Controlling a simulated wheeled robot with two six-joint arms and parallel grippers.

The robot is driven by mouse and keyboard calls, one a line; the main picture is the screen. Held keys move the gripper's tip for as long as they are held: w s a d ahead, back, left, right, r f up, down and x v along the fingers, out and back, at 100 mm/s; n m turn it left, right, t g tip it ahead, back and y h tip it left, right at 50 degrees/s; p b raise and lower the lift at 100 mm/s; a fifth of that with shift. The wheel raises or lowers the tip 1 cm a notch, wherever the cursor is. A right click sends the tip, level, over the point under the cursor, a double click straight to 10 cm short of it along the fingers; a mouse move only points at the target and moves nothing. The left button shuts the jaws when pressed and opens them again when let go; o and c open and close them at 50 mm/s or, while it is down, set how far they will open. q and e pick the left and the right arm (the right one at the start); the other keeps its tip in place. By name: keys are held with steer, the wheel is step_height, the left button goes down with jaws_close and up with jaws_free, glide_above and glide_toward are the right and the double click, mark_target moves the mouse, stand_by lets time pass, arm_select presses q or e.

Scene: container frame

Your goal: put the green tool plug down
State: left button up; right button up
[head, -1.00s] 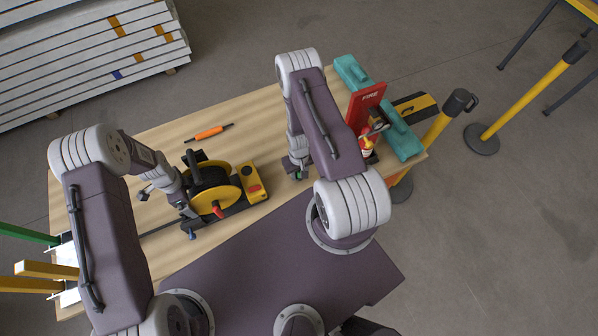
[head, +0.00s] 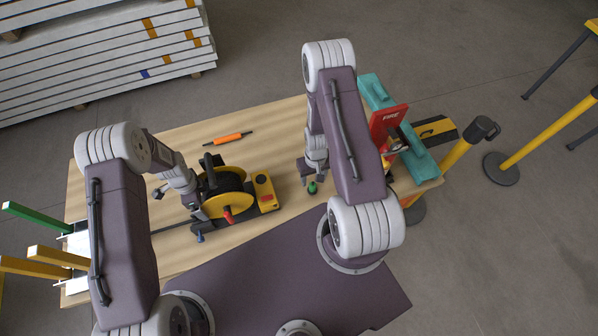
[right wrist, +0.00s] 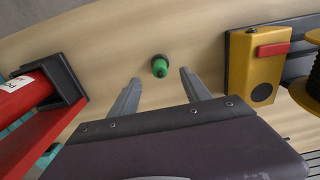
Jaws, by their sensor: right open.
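The green tool plug (head: 312,188), with a dark base, stands on the wooden table (head: 285,130) in front of the yellow cable reel unit's right end. My right gripper (head: 311,178) is open just behind it in the head view. In the right wrist view the plug (right wrist: 160,66) lies beyond the spread fingertips (right wrist: 160,77), in line with the gap, and neither finger touches it. My left gripper (head: 196,212) is at the reel's left side, near a small blue piece (head: 199,237); its fingers are too small and covered to read.
The yellow cable reel (head: 232,188) stands left of the plug, with its box (right wrist: 256,66) close by in the wrist view. A red fire stand (head: 388,121) and teal case (head: 372,90) are at the right. An orange tool (head: 229,138) lies behind. Bare table surrounds the plug.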

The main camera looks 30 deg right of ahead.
step_height(320, 180, up, 5)
steer(key=shift+r, duration=0.15)
steer(key=shift+w+a+r, duration=0.1)
steer(key=shift+r, duration=0.25)
step_height(320, 180, up, 10)
glide_above(313, 182)
steer(key=a, duration=0.4)
steer(key=s+a+r, duration=0.2)
steer(key=r, duration=0.2)
steer(key=s+a+r+n+t, duration=0.1)
steer(key=s+a+r, duration=0.2)
steer(key=r, duration=0.2)
steer(key=shift+n, duration=0.3)
steer(key=shift+a+r, duration=0.1)
